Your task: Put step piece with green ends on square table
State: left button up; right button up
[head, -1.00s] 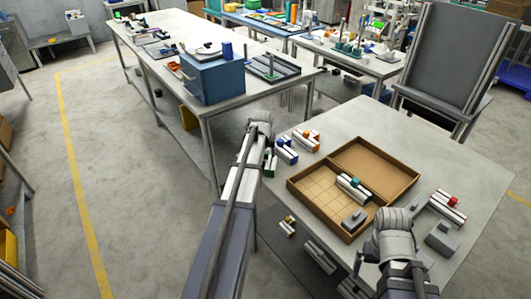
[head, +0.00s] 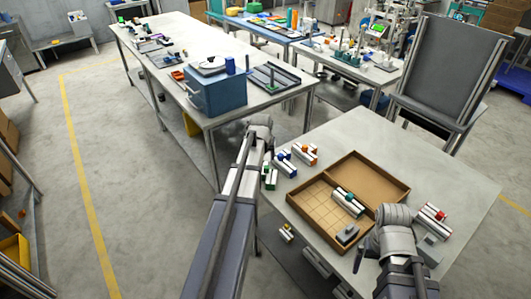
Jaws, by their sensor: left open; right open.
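A white step-like piece with green at its end (head: 270,178) lies at the left edge of the nearby pale, roughly square table (head: 450,170), right beside my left gripper. Another white piece with a teal-green part (head: 348,201) lies in the open cardboard box (head: 308,200) on this table. My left gripper (head: 268,148) is open by the table's left corner. Its fingertips are mostly hidden by my wrist. My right gripper (head: 394,222) is open over the table's front right, near the box. Its fingertips are hidden too.
White pieces with blue (head: 284,163), orange (head: 304,153) and red (head: 432,218) parts lie around the box. Floor at left is clear.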

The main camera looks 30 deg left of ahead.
pick_arm(q)
jog(key=shift+s+r, duration=0.15)
jog(key=shift+r, duration=0.2)
pick_arm(e)
jog(key=shift+r, duration=0.4)
pick_arm(q)
jog(key=s+d+f+m+g+h, duration=0.15)
jog(key=s+d, duration=0.25)
jog(key=d, duration=0.6)
jog(key=s+d+m+g, duration=0.1)
jog(key=s+d+m, duration=0.15)
jog(key=d, duration=0.85)
jog(key=s+d+m+g+y, duration=0.1)
jog(key=s+d+m, duration=0.3)
jog(key=s+d, duration=1)
jog(key=shift+s+d+g, duration=0.2)
jog(key=shift+s+g, duration=0.35)
jog(key=shift+s, duration=0.35)
jog(key=shift+w, duration=0.1)
pick_arm(e)
jog(key=shift+w, duration=0.1)
